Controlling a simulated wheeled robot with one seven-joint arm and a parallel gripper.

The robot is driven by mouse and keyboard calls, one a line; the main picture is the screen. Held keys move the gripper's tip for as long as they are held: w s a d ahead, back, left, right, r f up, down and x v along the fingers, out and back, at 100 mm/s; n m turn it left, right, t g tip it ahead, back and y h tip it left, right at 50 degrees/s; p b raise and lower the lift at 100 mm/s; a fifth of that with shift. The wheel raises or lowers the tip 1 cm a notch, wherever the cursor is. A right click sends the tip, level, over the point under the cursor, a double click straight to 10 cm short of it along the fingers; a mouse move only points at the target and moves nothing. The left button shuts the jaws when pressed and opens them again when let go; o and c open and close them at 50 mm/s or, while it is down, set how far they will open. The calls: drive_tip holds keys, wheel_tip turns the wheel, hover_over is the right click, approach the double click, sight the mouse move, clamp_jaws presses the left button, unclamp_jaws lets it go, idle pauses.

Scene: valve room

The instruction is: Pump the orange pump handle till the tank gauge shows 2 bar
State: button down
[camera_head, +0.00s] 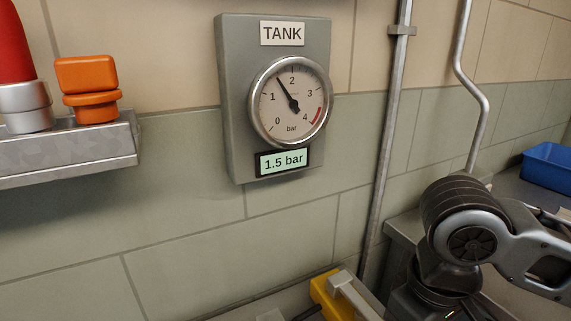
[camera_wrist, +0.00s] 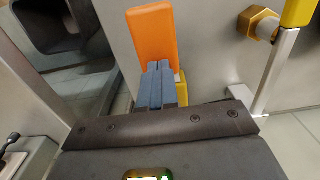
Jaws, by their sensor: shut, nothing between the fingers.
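The tank gauge (camera_head: 290,102) hangs on a grey panel on the wall in the head view. Its needle stands between 1 and 2, and the display (camera_head: 283,162) below reads 1.5 bar. In the wrist view an orange part (camera_wrist: 151,42), which looks like the pump handle, stands just beyond my gripper's fingertips. My gripper (camera_wrist: 160,66) is shut with its fingers together. The fingertips overlap the lower part of the orange piece; I cannot tell whether they touch it. The handle and my gripper do not show in the head view.
A metal shelf (camera_head: 70,152) at left bears an orange knobbed object (camera_head: 88,88) and a red-and-silver one (camera_head: 14,70). A blue bin (camera_head: 549,166) stands at right. A yellow part (camera_head: 324,292) shows at bottom. In the wrist view a brass fitting (camera_wrist: 257,23) is at upper right.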

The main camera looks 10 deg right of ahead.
wheel_tip(320, 180, up, 8)
drive_tip(key=p, duration=0.7)
drive_tip(key=shift+r+p, duration=0.2)
drive_tip(key=shift+p, duration=0.1)
drive_tip(key=shift+f, duration=0.1)
idle(0.7)
drive_tip(key=shift+f+b, duration=3)
drive_tip(key=shift+f, duration=1.3)
drive_tip(key=shift+r, duration=0.2)
wheel_tip(320, 180, up, 8)
drive_tip(key=p, duration=0.8)
drive_tip(key=shift+r, duration=0.2)
